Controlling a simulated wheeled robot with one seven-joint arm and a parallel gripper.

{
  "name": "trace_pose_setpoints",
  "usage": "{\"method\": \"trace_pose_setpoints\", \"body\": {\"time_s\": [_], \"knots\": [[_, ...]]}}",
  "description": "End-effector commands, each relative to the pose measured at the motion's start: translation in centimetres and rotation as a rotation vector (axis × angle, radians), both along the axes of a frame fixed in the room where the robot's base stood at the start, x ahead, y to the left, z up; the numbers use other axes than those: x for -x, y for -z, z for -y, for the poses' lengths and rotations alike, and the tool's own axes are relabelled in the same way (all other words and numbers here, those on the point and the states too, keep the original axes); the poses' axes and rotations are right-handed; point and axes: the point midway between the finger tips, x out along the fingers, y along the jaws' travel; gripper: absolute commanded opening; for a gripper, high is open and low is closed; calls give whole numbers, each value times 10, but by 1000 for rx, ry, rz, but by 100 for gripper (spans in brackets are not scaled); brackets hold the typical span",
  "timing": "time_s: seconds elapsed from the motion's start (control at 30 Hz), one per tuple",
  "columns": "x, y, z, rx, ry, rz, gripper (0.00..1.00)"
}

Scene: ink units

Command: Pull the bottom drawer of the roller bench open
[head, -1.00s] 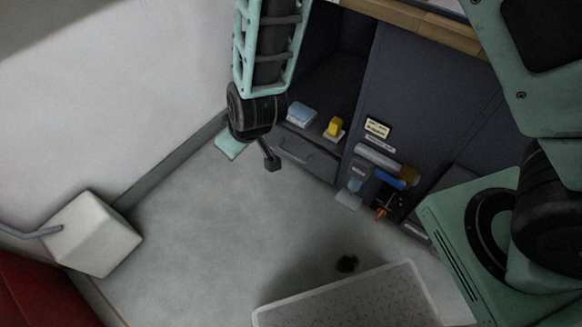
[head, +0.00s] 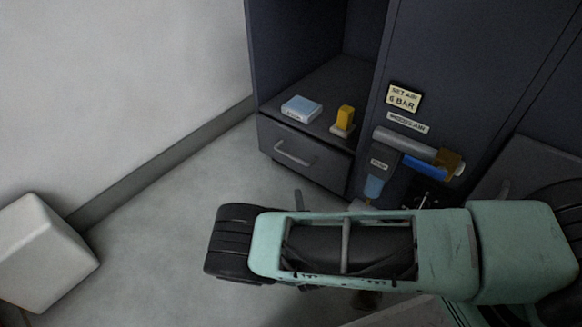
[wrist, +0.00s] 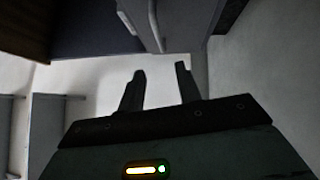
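The bottom drawer (head: 325,163) is a dark grey front low in the dark blue-grey bench (head: 430,60), under an open shelf. It looks shut, flush with the cabinet. Its pale bar handle (head: 293,154) is on the front; what looks like that handle (wrist: 155,25) also shows at the top of the wrist view. My gripper (wrist: 160,76) is open and empty, with its two dark fingers apart. The handle appears beyond the fingertips, not between them. In the head view my arm hides most of the gripper, and only a dark piece shows above it.
A light blue box (head: 301,109) and a yellow item (head: 345,118) sit on the shelf above the drawer. An air unit with a grey cylinder (head: 405,143) and blue part is right of the drawer. A white block (head: 40,255) stands at left. Floor before the drawer is clear.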

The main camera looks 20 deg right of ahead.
Motion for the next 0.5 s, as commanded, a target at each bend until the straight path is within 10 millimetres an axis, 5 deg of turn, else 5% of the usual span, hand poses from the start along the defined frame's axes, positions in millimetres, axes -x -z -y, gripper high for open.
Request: {"method": "trace_pose_setpoints", "body": {"time_s": [0.17,0.5], "knots": [[-12,1,2,12,-5,16,34],[-78,-6,12,10,-3,14,34]]}}
